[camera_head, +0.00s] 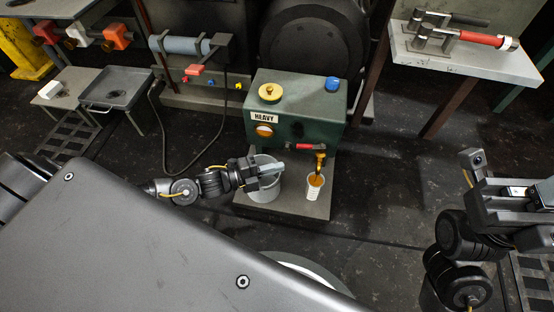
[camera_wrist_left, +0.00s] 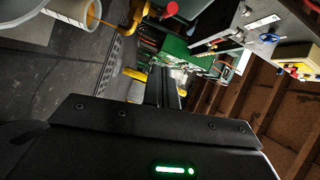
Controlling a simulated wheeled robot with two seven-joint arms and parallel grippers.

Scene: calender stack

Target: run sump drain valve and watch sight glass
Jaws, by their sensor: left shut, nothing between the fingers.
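A dark green sump box (camera_head: 297,108) labelled HEAVY has a round amber sight glass (camera_head: 265,131) on its front. Below it is the drain valve with a red handle (camera_head: 309,147) and a brass-coloured spout (camera_head: 321,156). A white cup (camera_head: 315,188) stands under the spout with amber liquid in it. In the left wrist view, an amber stream (camera_wrist_left: 92,14) meets the cup (camera_wrist_left: 36,24). My left gripper (camera_head: 272,169) is shut and empty, over a grey bucket (camera_head: 268,197) left of the cup. My right gripper (camera_head: 507,190) is at the right edge; its finger gap is unclear.
The bucket and cup stand on a grey plinth (camera_head: 290,208). A bench (camera_head: 465,63) with a red-handled tool (camera_head: 481,38) is at upper right. A dark tray (camera_head: 116,88) and a hanging cable (camera_head: 183,172) are at left. The floor right of the plinth is clear.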

